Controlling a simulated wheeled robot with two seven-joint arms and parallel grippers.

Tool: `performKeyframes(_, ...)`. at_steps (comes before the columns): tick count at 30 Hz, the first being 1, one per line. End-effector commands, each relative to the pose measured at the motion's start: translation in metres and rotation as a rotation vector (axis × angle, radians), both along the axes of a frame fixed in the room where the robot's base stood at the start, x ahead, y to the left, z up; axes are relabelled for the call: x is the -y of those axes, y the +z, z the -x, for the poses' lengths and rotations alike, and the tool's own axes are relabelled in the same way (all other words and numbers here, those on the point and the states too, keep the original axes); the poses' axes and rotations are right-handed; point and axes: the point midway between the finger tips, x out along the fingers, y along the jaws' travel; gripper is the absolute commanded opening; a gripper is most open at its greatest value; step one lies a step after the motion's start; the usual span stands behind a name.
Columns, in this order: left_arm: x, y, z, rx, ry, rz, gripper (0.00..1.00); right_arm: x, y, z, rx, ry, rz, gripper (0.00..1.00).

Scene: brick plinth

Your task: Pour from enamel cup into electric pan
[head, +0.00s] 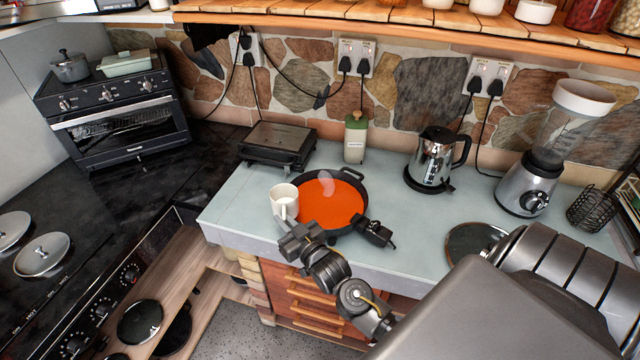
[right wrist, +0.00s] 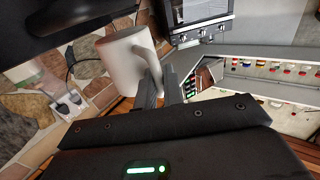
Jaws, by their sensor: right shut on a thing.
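The white enamel cup (head: 284,202) is at the left edge of the electric pan, roughly upright, with its handle toward my right gripper. My right gripper (head: 292,226) is shut on the cup's handle; the right wrist view shows the cup (right wrist: 130,65) with the fingers (right wrist: 171,84) at its handle. The electric pan (head: 332,204) is dark-rimmed with an orange-red inside and sits on the counter. A pale translucent patch shows over its back part; I cannot tell what it is. The cup's contents cannot be made out. My left gripper is not in view.
A black grill (head: 278,146) and a green-topped bottle (head: 355,138) stand behind the pan. A kettle (head: 437,160) and a blender (head: 545,160) stand to the right. The pale counter (head: 405,215) is clear between pan and kettle. A wooden shelf (head: 400,28) hangs above.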

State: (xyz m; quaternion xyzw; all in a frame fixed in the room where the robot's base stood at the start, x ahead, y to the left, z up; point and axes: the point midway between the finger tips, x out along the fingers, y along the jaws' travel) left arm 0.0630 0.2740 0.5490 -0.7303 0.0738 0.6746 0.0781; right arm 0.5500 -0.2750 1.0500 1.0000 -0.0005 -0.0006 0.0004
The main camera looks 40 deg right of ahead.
Motion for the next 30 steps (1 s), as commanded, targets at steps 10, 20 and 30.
performKeyframes(10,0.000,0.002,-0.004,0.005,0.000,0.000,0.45,0.006,0.000,0.001,0.002,-0.008,0.001,0.00)
performKeyframes(20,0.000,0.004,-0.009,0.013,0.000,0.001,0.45,0.010,0.008,0.001,0.010,-0.005,-0.071,0.00)
performKeyframes(30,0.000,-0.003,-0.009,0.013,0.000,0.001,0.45,0.023,0.013,0.002,0.021,-0.004,-0.239,0.00)
